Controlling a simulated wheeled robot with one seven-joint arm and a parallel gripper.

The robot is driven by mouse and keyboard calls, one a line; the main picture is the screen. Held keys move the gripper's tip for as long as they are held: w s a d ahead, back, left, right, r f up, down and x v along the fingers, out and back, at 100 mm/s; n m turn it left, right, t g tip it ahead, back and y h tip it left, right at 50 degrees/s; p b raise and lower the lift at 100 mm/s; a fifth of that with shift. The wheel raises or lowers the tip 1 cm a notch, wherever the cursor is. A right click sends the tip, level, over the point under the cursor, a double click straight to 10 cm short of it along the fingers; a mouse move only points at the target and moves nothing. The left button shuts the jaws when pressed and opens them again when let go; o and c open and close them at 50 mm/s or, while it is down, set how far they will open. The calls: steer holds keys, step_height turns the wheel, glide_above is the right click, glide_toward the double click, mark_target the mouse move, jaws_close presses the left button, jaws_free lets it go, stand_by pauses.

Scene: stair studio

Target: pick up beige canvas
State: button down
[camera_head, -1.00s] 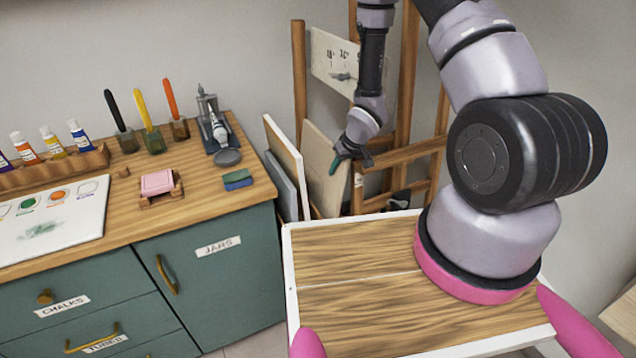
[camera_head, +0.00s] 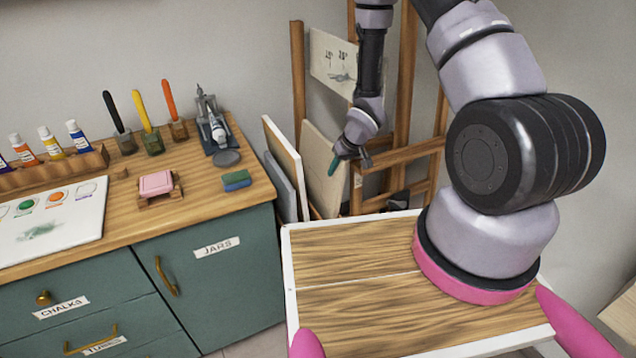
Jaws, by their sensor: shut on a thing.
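The beige canvas (camera_head: 321,170) leans upright against the wall, to the right of the cabinet. It stands beside a white canvas with a wooden edge (camera_head: 284,160) and a grey panel (camera_head: 281,189). My gripper (camera_head: 344,165) is at the upper right edge of the beige canvas and is shut on it. One green fingertip shows in front of the canvas face. The other finger is mostly hidden, and the canvas's lower part is hidden behind my wooden-topped base.

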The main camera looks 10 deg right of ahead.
step_height(320, 180, up, 33)
stand_by(1.4)
